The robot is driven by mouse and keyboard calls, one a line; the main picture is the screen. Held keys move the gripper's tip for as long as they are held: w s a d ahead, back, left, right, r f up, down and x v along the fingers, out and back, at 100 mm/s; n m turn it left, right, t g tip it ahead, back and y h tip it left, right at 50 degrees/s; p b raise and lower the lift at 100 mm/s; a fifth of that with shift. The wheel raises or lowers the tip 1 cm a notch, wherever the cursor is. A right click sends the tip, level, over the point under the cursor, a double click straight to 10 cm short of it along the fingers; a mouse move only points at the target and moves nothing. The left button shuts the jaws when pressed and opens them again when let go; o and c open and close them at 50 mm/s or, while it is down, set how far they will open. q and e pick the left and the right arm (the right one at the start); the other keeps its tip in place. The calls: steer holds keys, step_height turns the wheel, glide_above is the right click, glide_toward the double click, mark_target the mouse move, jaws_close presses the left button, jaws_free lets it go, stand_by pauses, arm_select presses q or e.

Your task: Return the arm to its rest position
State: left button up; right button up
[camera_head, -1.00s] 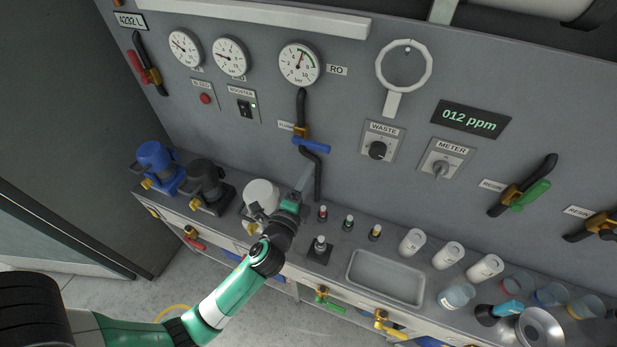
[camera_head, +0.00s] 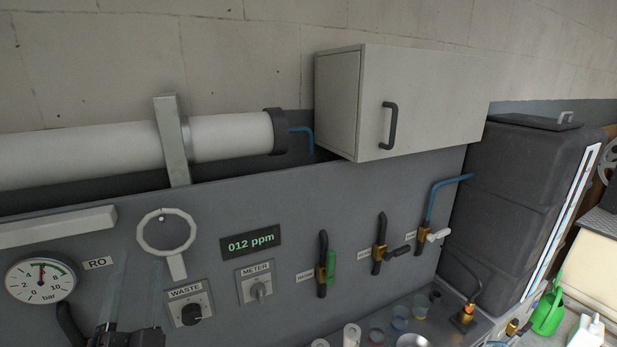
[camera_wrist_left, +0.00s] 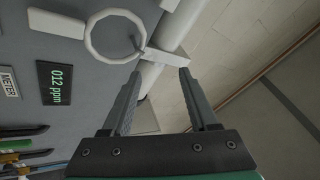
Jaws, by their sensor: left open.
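My left gripper (camera_head: 140,275) shows at the bottom left of the head view, in front of the grey panel (camera_head: 210,240), with its fingers pointing up. In the left wrist view its two fingers (camera_wrist_left: 159,80) stand apart with nothing between them. Most of my left arm is below the frame. The white ring holder (camera_head: 166,232) on the panel is up and to the right of the gripper in the head view. In the left wrist view the ring (camera_wrist_left: 116,36) lies left of the fingers. My right gripper is not in view.
The panel carries a pressure gauge (camera_head: 40,281), a WASTE knob (camera_head: 190,314), a METER knob (camera_head: 257,290) and several valves. A white cylinder (camera_head: 90,152) and a cabinet (camera_head: 420,105) are above. A dark tank (camera_head: 515,200) stands right. Cups (camera_head: 400,318) sit on the bench below.

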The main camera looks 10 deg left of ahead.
arm_select(q)
steer(key=s+d+r+n+t+h, duration=0.2)
steer(key=s+d+r+h, duration=0.2)
steer(key=r, duration=0.3)
steer(key=s+d+r+n+t+h, duration=0.1)
steer(key=s+d+r+t+h, duration=0.3)
steer(key=r, duration=0.3)
steer(key=s+d+r+n+t+h, duration=0.1)
steer(key=s+d+r+n+h, duration=0.15)
steer(key=d+r+h, duration=0.4)
step_height(320, 180, up, 24)
steer(key=a+y+p, duration=0.1)
steer(key=y+p, duration=0.1)
steer(key=p, duration=2.1)
steer(key=shift+w+a, duration=0.2)
steer(key=shift+a, duration=0.05)
steer(key=shift+n, duration=0.35)
